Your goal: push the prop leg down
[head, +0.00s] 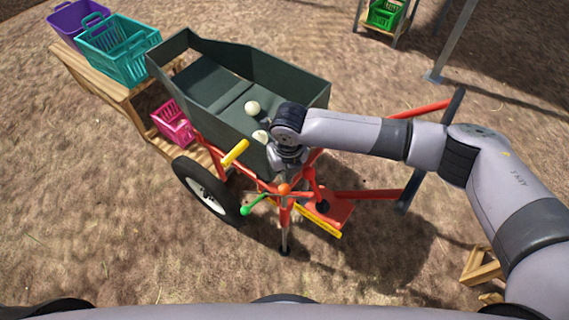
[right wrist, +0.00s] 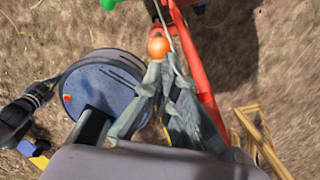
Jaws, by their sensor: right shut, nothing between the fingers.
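The prop leg (head: 284,236) is a thin grey post with a dark foot, below the red frame at the front of the elevator. An orange knob (head: 284,188) sits above it, and the knob also shows in the right wrist view (right wrist: 158,47). My right gripper (head: 287,170) is shut and empty, pointing down just above the orange knob. In the right wrist view its fingertips (right wrist: 160,68) are close to the knob; I cannot tell if they touch. The leg's upper part is partly hidden by the frame. My left gripper is not in view.
The dark green hopper (head: 290,88) holds a few pale onions. A green-knobbed lever (head: 246,210), a yellow handle (head: 236,152) and a wheel (head: 205,188) are near the gripper. Crates stand on a wooden bench (head: 105,85) at left. The ground in front is clear.

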